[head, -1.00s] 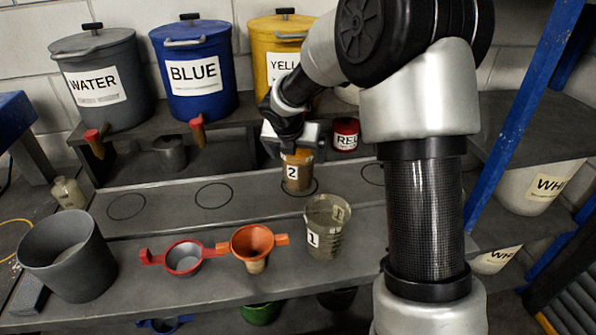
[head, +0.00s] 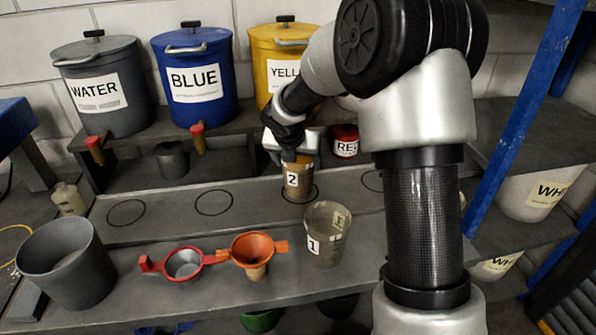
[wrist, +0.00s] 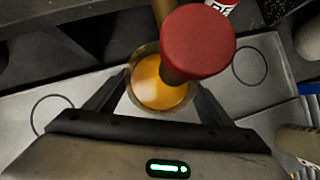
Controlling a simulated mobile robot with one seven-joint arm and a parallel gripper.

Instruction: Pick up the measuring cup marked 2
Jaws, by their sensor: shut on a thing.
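The measuring cup marked 2 (head: 297,182) is a small brownish cup with a white label, upright at a drawn circle on the raised ledge below the yellow container. My gripper (head: 294,160) is shut on it from behind and above. In the wrist view the cup (wrist: 160,92) sits between the two fingers, and its inside looks orange-yellow. A red-ended tap (wrist: 197,45) hides part of its rim there. Whether the cup touches the ledge is hard to tell. The measuring cup marked 1 (head: 326,232) stands in front, on the lower surface.
Yellow (head: 272,62), blue (head: 194,78) and water (head: 102,84) containers stand behind. A red jar (head: 345,141) is right of my gripper. A red-handled ring holder (head: 183,264), an orange funnel (head: 252,248) and a grey bucket (head: 68,262) are in front. Two drawn circles at left are empty.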

